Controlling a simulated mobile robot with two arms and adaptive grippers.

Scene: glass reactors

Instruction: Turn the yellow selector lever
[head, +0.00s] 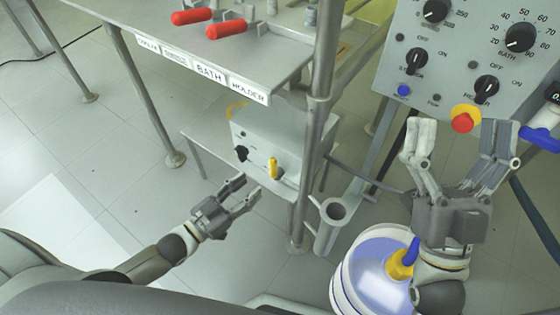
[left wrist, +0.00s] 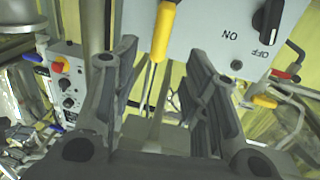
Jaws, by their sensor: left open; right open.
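The yellow selector lever (head: 273,168) is on the front of a grey box (head: 290,140) on a low shelf. My left gripper (head: 247,192) is open and empty, just left of and below the lever, apart from it. In the left wrist view the lever (left wrist: 163,30) hangs at the top, beyond and between the open fingers (left wrist: 160,75). A black knob marked ON and OFF (left wrist: 267,20) sits beside it on the same panel. My right gripper (head: 458,135) is open in front of the control panel, near a red button on a yellow base.
A control panel (head: 470,60) with black dials stands at the upper right. A metal post (head: 318,110) rises just right of the lever box. A bucket (head: 365,270) stands below my right gripper. A table with red handles (head: 226,29) is above.

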